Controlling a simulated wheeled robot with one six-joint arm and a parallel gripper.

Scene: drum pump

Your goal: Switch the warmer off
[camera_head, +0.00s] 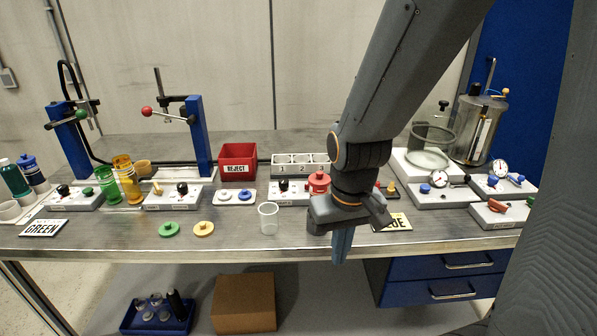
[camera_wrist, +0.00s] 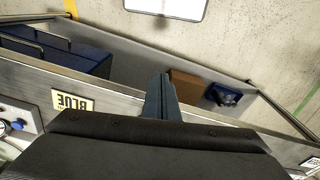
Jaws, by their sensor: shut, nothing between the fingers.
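A pale flat box (camera_head: 400,168) at the back right carries a clear glass vessel (camera_head: 431,148); it may be the warmer, but no label shows that. In front of it stands a grey control box (camera_head: 425,202) with a blue knob (camera_head: 425,188) and a round gauge (camera_head: 438,178). I cannot tell which control is the warmer's switch, nor its setting. My gripper (camera_head: 341,248) is shut and empty, pointing down at the table's front edge, left of these boxes. Its shut fingers also show in the wrist view (camera_wrist: 163,98). My arm hides part of the table behind it.
A clear cup (camera_head: 268,218) stands left of my gripper. A BLUE plate (camera_head: 401,222) lies just right of it. Another gauge box (camera_head: 503,188), a red-lever box (camera_head: 497,216) and a metal tank (camera_head: 478,130) stand right. A red REJECT bin (camera_head: 238,163) is further left.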

